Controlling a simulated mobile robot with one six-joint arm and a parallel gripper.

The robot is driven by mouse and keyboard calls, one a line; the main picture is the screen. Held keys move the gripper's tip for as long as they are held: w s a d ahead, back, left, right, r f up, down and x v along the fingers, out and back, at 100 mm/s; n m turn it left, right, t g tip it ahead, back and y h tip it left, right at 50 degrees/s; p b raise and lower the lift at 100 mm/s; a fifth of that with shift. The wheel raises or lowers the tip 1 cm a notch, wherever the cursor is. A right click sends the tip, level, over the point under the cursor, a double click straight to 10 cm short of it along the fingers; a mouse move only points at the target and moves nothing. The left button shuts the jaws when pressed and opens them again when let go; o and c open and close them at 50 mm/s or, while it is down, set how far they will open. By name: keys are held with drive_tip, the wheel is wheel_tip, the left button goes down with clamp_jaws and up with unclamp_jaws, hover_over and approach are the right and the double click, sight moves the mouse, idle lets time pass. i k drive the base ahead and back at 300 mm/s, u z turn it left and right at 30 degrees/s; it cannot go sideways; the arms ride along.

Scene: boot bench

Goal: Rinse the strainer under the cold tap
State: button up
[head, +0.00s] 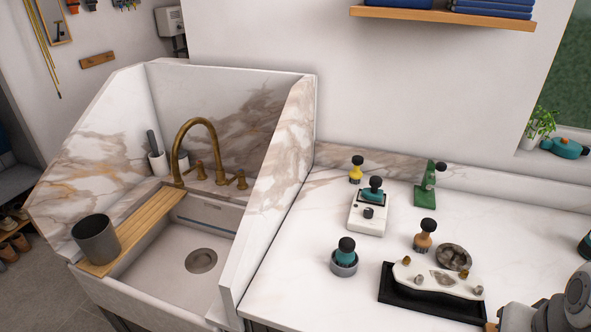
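A brass tap (197,135) with a curved spout stands at the back of the white sink (175,268). It has two brass handles, a left one (200,170) and a right one (240,180); no hot or cold marking is readable. No water shows at the spout. A round dark metal dish (453,257) lies on the marble counter right of the sink; it may be the strainer, but its mesh cannot be made out. Part of my arm shows at the bottom right corner. My gripper is out of view.
A marble splash wall (272,190) separates sink and counter. A wooden board (135,230) with a grey cup (96,238) lies along the sink's left side. Several knobbed tools and a black tray (430,302) crowd the counter. The basin is empty around its drain (201,260).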

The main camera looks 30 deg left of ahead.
sight(241, 172)
drive_tip(key=u, duration=0.1)
drive_tip(key=k, duration=0.4)
drive_tip(key=z, duration=2.4)
drive_tip(key=k, duration=2.45)
drive_tip(key=u, duration=2.55)
drive_tip(key=i, duration=0.5)
drive_tip(key=u, duration=0.05)
